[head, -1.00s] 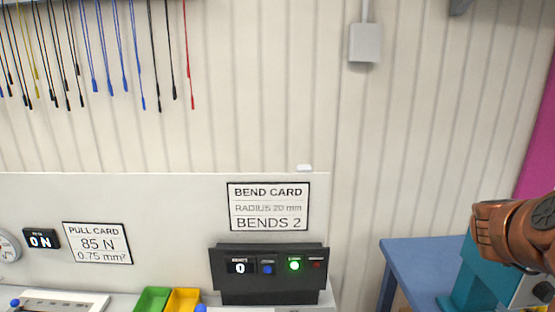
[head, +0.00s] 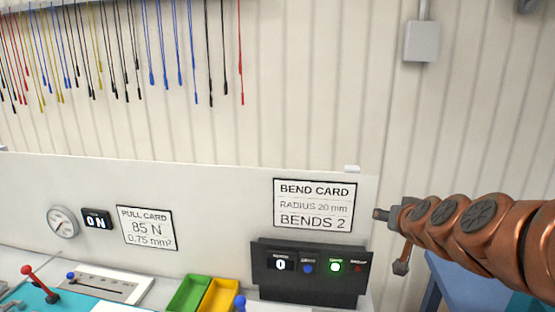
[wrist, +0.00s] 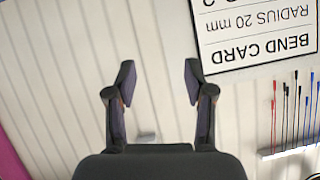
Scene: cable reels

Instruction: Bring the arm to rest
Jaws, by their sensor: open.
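My copper-coloured arm reaches in from the right edge of the head view, roughly level, with its end beside the bend card. My gripper (wrist: 157,80) shows in the wrist view with its two dark fingers spread apart and nothing between them. It faces the pale ribbed wall (wrist: 60,70). The bend card (head: 314,205) is on the panel to the left of my arm's end in the head view; it appears upside down at the upper right in the wrist view (wrist: 255,30). In the head view the gripper's fingers are hard to make out.
A black box (head: 308,272) with a lit green button stands below the card. Green (head: 188,294) and yellow (head: 219,296) bins sit left of it. A blue table (head: 455,285) is under my arm. Cables (head: 125,50) hang at upper left. A grey wall box (head: 421,41) is above.

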